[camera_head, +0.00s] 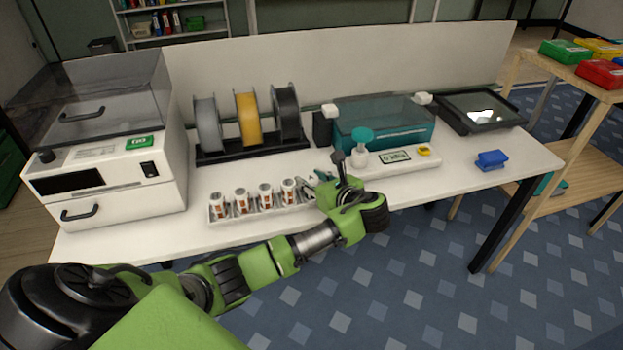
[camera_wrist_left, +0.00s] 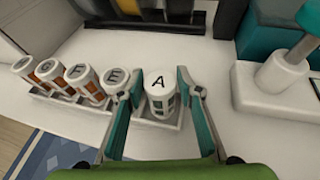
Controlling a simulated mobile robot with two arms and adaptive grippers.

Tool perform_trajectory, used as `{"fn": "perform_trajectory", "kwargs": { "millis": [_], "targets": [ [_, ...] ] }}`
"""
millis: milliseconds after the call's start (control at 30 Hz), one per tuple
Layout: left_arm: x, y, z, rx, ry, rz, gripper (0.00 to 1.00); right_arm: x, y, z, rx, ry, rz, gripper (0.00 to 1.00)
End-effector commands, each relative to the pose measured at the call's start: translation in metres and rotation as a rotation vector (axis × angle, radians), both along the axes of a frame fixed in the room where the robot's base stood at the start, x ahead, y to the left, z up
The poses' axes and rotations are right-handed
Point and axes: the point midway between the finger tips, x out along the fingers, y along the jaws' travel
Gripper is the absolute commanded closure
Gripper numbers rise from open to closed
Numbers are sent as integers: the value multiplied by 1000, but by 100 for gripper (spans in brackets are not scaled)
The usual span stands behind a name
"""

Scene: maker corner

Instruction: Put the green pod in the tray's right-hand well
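The green pod (camera_wrist_left: 157,97), a white cylinder with green windows and an A on its cap, stands upright in the right-hand well of the white tray (camera_wrist_left: 177,122) in the left wrist view. My left gripper (camera_wrist_left: 160,77) has one finger on each side of it, with a narrow gap showing on both sides, so it looks open. In the head view the left gripper (camera_head: 318,184) is at the right end of the tray (camera_head: 252,213) and largely hides the green pod. My right gripper is not in view.
Several pods with orange windows (camera_head: 241,201) fill the other wells to the left. A spool rack (camera_head: 250,151) stands behind the tray. A white dispenser with a teal top (camera_head: 361,137) is close to the right of the gripper. A blue object (camera_head: 491,160) lies farther right, with clear table around it.

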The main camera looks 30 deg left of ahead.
Motion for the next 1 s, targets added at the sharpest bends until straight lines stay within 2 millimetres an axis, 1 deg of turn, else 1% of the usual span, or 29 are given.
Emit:
{"fn": "perform_trajectory", "kwargs": {
  "millis": [133, 267, 600, 700, 833, 1000],
  "targets": [
    [0, 0, 2, 0, -1, 0, 67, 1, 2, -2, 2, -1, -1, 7],
    [-5, -13, 8, -1, -3, -2, 67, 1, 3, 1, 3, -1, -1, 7],
    [-33, -72, 35, -3, -2, -3, 67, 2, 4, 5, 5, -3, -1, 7],
    [-40, -85, 41, -2, -1, -1, 67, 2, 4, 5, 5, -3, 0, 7],
    [-46, -96, 46, -1, -1, -1, 67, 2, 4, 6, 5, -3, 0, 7],
    [-48, -101, 48, 1, -1, 0, 67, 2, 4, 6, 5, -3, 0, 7]
  ]
}}
